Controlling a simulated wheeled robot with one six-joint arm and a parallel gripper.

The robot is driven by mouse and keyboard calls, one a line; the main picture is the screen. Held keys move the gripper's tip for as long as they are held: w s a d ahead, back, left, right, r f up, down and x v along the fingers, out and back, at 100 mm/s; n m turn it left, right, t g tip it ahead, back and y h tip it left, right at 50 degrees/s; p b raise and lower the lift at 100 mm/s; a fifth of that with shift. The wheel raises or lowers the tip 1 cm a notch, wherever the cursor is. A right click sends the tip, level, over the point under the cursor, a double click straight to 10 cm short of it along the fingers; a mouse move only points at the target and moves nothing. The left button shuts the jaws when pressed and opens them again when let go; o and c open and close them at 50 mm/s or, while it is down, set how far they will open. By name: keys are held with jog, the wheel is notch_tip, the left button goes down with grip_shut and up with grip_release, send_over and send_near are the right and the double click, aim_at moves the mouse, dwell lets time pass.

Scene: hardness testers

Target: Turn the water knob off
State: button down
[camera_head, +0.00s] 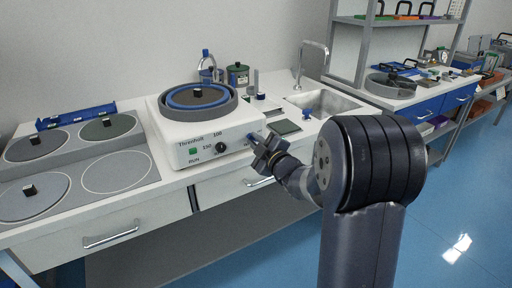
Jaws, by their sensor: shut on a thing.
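A white polishing machine (190,131) labelled "Threshold 100" stands on the bench, with a round grey and blue bowl on top. Its front panel has a green button (193,151), a black knob (220,147) and, at the right end, a blue knob (255,137). My gripper (259,144) is at this right end of the panel, shut on the blue knob, which I take to be the water knob. The fingers hide most of the knob, so its turned position cannot be told.
A sink (322,103) with a tall faucet (309,62) and a small blue part (307,113) lies to the right. Grey discs (117,172) lie on the left bench. A shelf rack (350,45) stands behind. The blue floor (465,200) at right is clear.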

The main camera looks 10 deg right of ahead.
jog(key=n+b, duration=0.7)
jog(key=b, duration=0.1)
jog(key=shift+f, duration=0.2)
dwell(0.4)
jog(key=c, duration=1.5)
grip_release()
jog(key=shift+o, duration=0.2)
jog(key=shift+s+r, duration=0.1)
